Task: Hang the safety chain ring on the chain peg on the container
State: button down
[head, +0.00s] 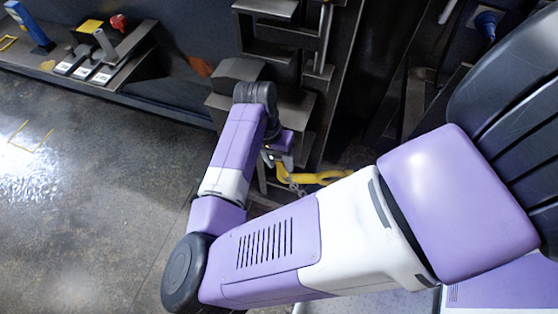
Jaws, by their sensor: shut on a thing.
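My gripper (276,158) is beside the dark metal frame, below its steel brackets, and is mostly hidden by my own wrist and arm. It is shut on what seems to be the safety chain ring; the grip itself is too small and covered to see clearly. A bright yellow curved piece (315,178) extends right from the gripper. A few grey chain links (295,188) show just below it. I cannot tell whether the yellow piece is part of the ring. I cannot make out the chain peg for certain.
The dark metal frame (345,70) with block-like brackets (238,75) stands around the gripper. At the upper left a ledge holds a blue handle (30,25), a red knob (118,22) and labelled pedals (83,70). The concrete floor (90,180) at left is clear.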

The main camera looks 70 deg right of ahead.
dwell(0.3)
jog(key=c, duration=0.7)
grip_release()
jog(key=shift+c, duration=0.2)
jog(key=shift+v, duration=3.95)
jog(key=shift+r, duration=0.1)
